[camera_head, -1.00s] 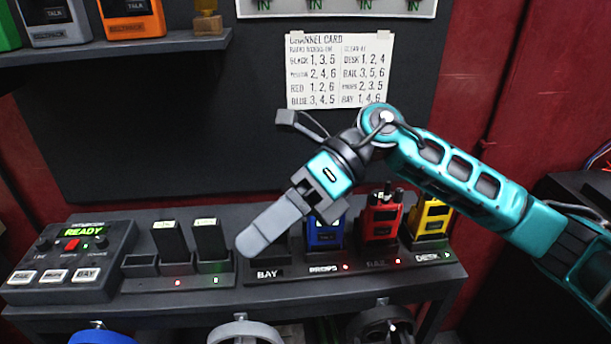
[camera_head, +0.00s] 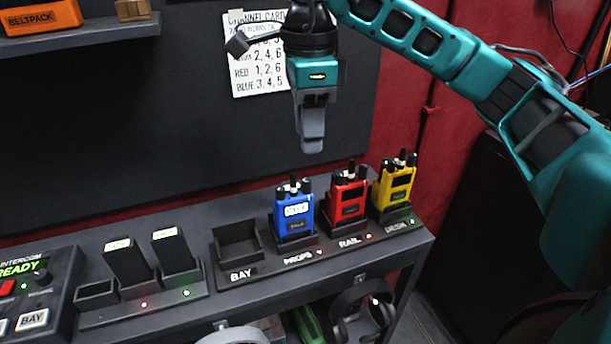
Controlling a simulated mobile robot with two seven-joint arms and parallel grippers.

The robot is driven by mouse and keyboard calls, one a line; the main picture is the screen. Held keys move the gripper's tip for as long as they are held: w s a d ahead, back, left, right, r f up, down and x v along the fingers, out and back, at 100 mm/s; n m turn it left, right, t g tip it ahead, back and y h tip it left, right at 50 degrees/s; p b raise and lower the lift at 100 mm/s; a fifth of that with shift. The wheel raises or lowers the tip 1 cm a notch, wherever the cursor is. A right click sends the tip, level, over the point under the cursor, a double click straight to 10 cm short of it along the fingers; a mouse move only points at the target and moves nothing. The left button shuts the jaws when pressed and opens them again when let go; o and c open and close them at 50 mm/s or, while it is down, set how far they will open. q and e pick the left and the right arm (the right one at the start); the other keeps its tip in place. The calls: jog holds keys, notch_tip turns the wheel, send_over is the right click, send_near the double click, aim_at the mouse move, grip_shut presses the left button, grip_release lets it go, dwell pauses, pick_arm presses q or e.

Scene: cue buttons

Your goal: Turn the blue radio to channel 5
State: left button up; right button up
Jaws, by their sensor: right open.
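The blue radio (camera_head: 293,218) stands upright in the charger slot marked PROPS, with dark knobs and a stub antenna on top and a pale label on its front. The number on the label is too small to read. My right gripper (camera_head: 313,143) points down above and slightly right of the blue radio, apart from it, with nothing held; its fingers are seen edge-on. The channel card (camera_head: 260,78) on the dark board is partly hidden by my right arm; its line for blue reads 3, 4, 5. My left gripper is not in view.
A red radio (camera_head: 347,197) stands close right of the blue one, and a yellow radio (camera_head: 394,186) beyond it. The BAY slot (camera_head: 238,245) is empty. A battery charger (camera_head: 150,296) and intercom box (camera_head: 35,290) are at left. Headsets hang below.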

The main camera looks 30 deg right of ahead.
aim_at(307, 180)
notch_tip(307, 180, down, 9)
jog(key=shift+w+r+b, duration=0.1)
jog(key=shift+w+b, duration=0.05)
jog(key=shift+b, duration=0.9)
grip_shut()
